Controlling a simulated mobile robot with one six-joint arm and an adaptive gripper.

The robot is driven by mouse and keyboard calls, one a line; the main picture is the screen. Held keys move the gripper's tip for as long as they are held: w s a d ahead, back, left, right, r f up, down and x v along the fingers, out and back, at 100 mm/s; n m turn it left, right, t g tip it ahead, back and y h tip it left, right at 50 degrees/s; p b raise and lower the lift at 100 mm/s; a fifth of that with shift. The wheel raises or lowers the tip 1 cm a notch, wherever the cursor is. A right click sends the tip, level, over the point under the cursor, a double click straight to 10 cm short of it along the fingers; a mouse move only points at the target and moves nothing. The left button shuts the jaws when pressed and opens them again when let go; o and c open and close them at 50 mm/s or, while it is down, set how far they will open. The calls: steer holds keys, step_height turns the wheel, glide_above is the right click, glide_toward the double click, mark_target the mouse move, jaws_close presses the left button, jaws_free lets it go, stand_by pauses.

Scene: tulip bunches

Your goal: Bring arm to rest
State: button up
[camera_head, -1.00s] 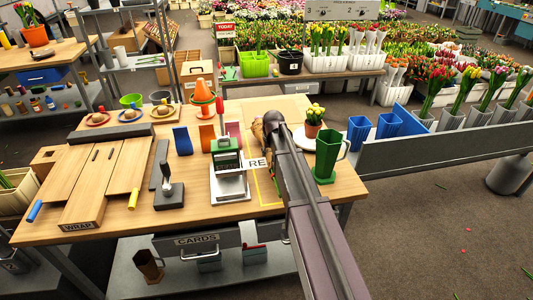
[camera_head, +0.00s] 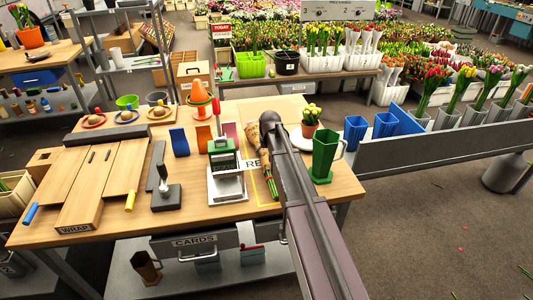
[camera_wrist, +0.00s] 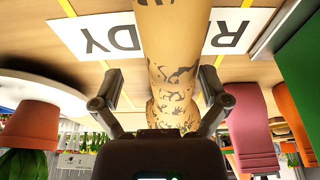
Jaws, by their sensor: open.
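A bunch wrapped in tan patterned paper (camera_head: 265,158) lies on the table at the READY marking (camera_head: 254,164), partly hidden by my arm. Green stem ends (camera_head: 272,189) stick out toward the table's front. In the wrist view the tan wrap (camera_wrist: 175,60) runs between the two fingers of my gripper (camera_wrist: 160,88). The fingers are spread, with a gap to the wrap on each side. In the head view my own arm hides the fingers.
A green jug (camera_head: 324,157) and a potted yellow flower (camera_head: 310,122) on a white plate stand close to the right of my arm. Blue cups (camera_head: 356,132) are beyond the table.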

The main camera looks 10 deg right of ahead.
steer(key=s+r+g+p, duration=0.1)
steer(key=s+r+p, duration=0.2)
steer(key=s, duration=1.1)
steer(key=s+a+r+g+p, duration=0.1)
steer(key=s+r+g+p, duration=0.1)
steer(key=s, duration=1.3)
steer(key=shift+a+r+p, duration=0.2)
steer(key=shift+r+p, duration=0.4)
steer(key=shift+p, duration=0.3)
